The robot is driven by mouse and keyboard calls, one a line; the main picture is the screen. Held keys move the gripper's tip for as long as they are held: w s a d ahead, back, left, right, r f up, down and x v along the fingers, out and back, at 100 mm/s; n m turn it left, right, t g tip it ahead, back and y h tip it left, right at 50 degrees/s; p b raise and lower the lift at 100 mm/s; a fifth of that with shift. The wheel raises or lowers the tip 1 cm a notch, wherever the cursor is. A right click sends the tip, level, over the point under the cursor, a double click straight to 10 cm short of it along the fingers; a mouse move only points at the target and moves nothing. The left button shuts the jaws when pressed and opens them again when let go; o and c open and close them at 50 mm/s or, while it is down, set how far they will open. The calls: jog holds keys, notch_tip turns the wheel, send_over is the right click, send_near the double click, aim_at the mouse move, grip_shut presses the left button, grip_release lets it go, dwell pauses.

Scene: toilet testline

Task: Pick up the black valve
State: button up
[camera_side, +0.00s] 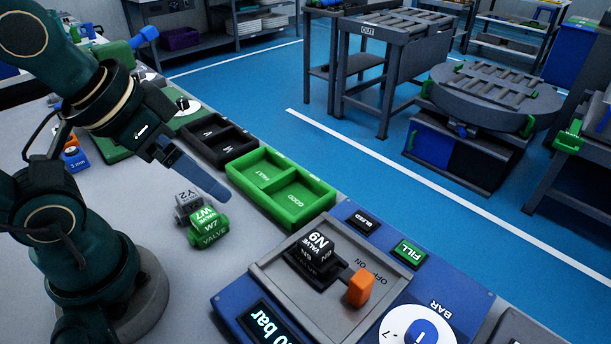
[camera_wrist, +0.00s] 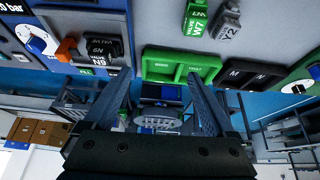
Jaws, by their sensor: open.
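The black valve (camera_side: 316,252), marked N9, sits in the grey fixture of the blue test panel (camera_side: 233,298), beside an orange lever (camera_side: 360,287). In the wrist view the black valve (camera_wrist: 103,48) is at upper left, upside down, with the orange lever (camera_wrist: 67,49) next to it. My gripper (camera_side: 217,187) is in the air left of and behind the valve, apart from it, near the green tray. In the wrist view my gripper (camera_wrist: 158,78) has its two fingers spread with nothing between them.
A green valve (camera_side: 208,228) marked W7 and a grey valve (camera_side: 187,203) marked Y2 stand on the table. A green two-part tray (camera_side: 318,207) marked FAULT and GOOD looks empty. A black tray (camera_side: 216,144) is behind it. A BAR gauge (camera_side: 418,328) is at the panel's right.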

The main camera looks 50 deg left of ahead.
notch_tip(320, 180, up, 3)
jog(key=w+n, duration=0.1)
jog(key=w, duration=0.2)
jog(key=g, duration=0.4)
send_near(316, 242)
jog(key=w+a, duration=0.2)
jog(key=a, duration=0.2)
jog(key=shift+m+g, duration=0.5)
jog(key=shift+g, duration=0.2)
jog(key=d+f, duration=0.2)
jog(key=f, duration=0.1)
jog(key=d+f, duration=0.1)
jog(key=f, duration=0.1)
jog(key=shift+s+d+f, duration=0.1)
jog(key=shift+s+d, duration=0.05)
jog(key=shift+d, duration=0.25)
jog(key=shift+s+d+f, duration=0.1)
jog(key=shift+s+f, duration=0.05)
jog(key=shift+f, duration=2.55)
grip_shut()
jog(key=shift+r, duration=0.2)
